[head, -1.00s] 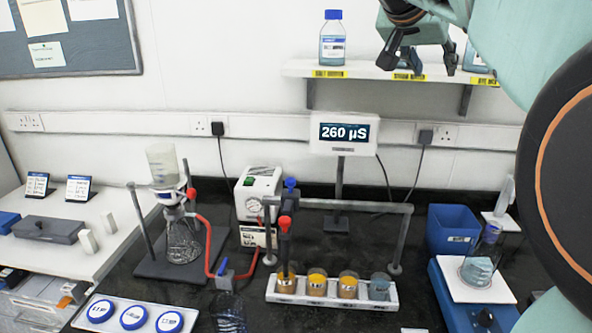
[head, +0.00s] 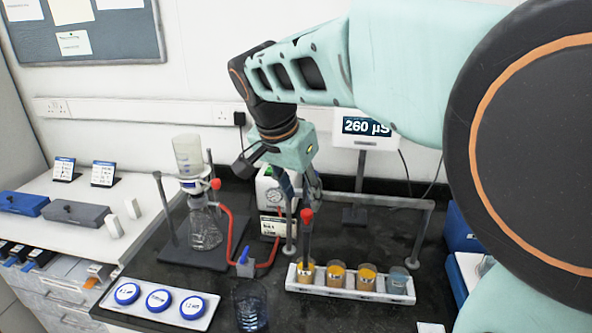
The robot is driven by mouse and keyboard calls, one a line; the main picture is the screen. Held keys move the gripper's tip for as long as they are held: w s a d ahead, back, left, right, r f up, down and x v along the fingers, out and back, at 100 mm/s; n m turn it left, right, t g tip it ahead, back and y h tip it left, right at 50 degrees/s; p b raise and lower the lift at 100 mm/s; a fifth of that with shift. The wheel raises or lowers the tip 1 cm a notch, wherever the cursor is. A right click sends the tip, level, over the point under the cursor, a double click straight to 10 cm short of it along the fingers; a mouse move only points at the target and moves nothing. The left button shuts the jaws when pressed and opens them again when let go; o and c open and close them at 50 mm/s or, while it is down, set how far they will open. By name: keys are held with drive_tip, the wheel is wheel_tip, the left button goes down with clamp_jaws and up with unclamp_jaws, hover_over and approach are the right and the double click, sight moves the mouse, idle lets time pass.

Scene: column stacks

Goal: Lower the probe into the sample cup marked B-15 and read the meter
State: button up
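The meter (head: 367,126) reads "260 µS"; my arm covers part of its case. The probe (head: 306,238) has a red top and hangs upright from a grey rail (head: 385,202). Its lower end is at the leftmost cup (head: 304,276) in a white rack (head: 350,291). That cup and the two beside it hold orange-brown contents; the rightmost cup (head: 398,284) looks grey-blue. The labels are too small to read, so I cannot tell which is B-15. My gripper (head: 300,194) points down just above the red top, its fingers apart with nothing seen between them.
A filter stand with a flask (head: 205,232) and red tubing stands left of the rack. A dark glass beaker (head: 250,305) and a tray of blue-lidded jars (head: 158,301) are in front. A white instrument (head: 270,190) stands behind my gripper. Dark bench shows around the rack.

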sight(307, 212)
drive_tip(key=x, duration=0.5)
clamp_jaws()
idle(0.3)
